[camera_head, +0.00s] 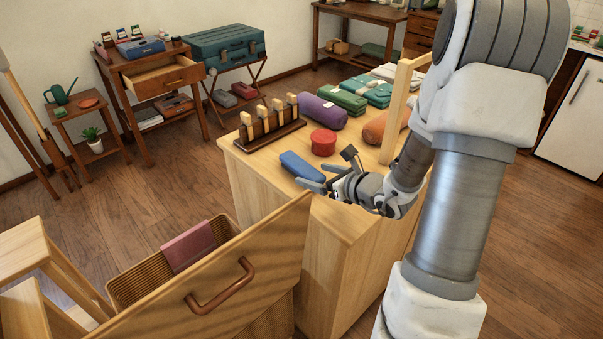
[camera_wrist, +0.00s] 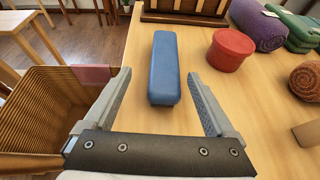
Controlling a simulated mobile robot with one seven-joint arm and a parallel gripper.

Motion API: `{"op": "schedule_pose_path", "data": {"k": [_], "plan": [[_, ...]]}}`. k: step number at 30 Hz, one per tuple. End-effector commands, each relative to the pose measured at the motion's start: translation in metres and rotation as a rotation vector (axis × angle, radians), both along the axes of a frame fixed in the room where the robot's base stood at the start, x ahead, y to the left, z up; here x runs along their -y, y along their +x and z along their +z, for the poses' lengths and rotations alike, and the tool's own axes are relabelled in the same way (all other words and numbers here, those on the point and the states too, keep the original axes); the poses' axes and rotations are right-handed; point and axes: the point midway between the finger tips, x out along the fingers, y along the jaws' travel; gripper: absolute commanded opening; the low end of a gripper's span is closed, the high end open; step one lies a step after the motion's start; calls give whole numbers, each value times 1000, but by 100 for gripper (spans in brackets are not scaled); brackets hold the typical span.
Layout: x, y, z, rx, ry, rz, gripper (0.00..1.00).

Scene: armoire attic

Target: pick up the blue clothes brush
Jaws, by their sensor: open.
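The blue clothes brush (camera_head: 301,166) lies on the wooden cabinet top, near its front left edge. In the wrist view the brush (camera_wrist: 165,68) is a long blue block, lengthwise between the two fingers and slightly beyond them. My gripper (camera_head: 322,178) is open, at the near end of the brush in the head view. In the wrist view my gripper (camera_wrist: 163,88) has a finger on either side of the brush's near end, with a gap on both sides. Its underside is hidden.
A round red tin (camera_head: 323,142) stands just right of the brush. A dark rack (camera_head: 270,130) with upright wooden pieces is behind it. A purple roll (camera_head: 321,112) and an orange roll (camera_head: 388,127) lie farther right. An open drawer (camera_head: 250,243) projects at front left, holding a pink item (camera_head: 188,246).

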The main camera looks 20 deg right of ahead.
Motion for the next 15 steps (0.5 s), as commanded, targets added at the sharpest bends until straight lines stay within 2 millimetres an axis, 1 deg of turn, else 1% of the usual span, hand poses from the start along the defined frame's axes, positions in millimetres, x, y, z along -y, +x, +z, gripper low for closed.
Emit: {"op": "schedule_pose_path", "data": {"k": [1,3,8,10,15], "plan": [[-3,7,-5,1,1,3,90],[-4,14,-7,1,0,1,90],[-7,22,-10,1,0,1,90],[-7,29,-13,2,0,3,90],[-10,53,-25,1,0,4,90]]}}
